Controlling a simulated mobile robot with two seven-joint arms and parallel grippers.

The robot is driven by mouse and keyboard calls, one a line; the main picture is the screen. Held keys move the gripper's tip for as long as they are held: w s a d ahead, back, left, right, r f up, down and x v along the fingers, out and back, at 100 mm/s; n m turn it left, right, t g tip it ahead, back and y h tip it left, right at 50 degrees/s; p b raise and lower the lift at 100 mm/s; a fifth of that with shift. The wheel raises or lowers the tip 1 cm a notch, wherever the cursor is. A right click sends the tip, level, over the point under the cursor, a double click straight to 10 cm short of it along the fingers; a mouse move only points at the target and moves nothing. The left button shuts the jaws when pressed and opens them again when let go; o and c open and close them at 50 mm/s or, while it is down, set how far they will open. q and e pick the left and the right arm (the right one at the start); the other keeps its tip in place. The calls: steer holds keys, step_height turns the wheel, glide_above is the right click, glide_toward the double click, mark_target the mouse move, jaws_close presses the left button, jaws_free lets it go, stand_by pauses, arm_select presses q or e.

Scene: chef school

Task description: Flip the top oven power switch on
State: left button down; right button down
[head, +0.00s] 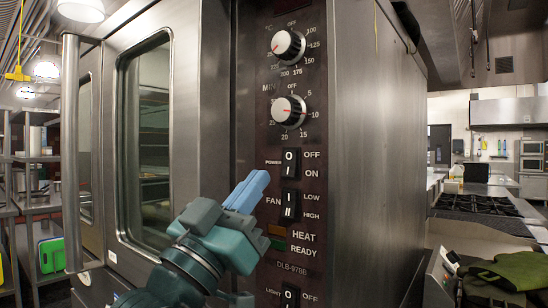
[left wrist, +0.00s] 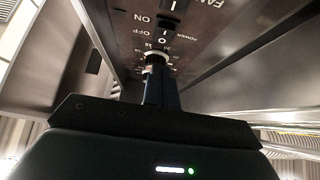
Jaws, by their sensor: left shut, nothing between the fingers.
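The oven's power switch (head: 291,163) is a black rocker marked O and I on the dark control panel, with OFF beside its upper half and ON beside its lower half. I cannot tell clearly which half is pressed in. It also shows near the top of the left wrist view (left wrist: 168,30). My left gripper (head: 262,178) has light blue fingers, shut and empty. In the head view its tips are just left of and below the power switch, left of the fan switch; I cannot tell if they touch the panel. My right gripper is not in view.
The fan switch (head: 290,204) sits below the power switch. Two knobs (head: 289,110) are above. A light switch (head: 290,297) is lower down. The oven door's vertical handle (head: 71,150) stands out at left. A stove (head: 478,205) and a green cloth (head: 510,270) are at right.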

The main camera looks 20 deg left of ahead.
mark_target(287, 171)
arm_select(q)
steer(key=w, duration=0.1)
steer(key=w+d, duration=0.1)
steer(key=w, duration=0.2)
steer(key=shift+w+d, duration=0.3)
steer(key=shift+d, duration=0.1)
steer(key=shift+w, duration=0.25)
steer(key=shift+f, duration=0.15)
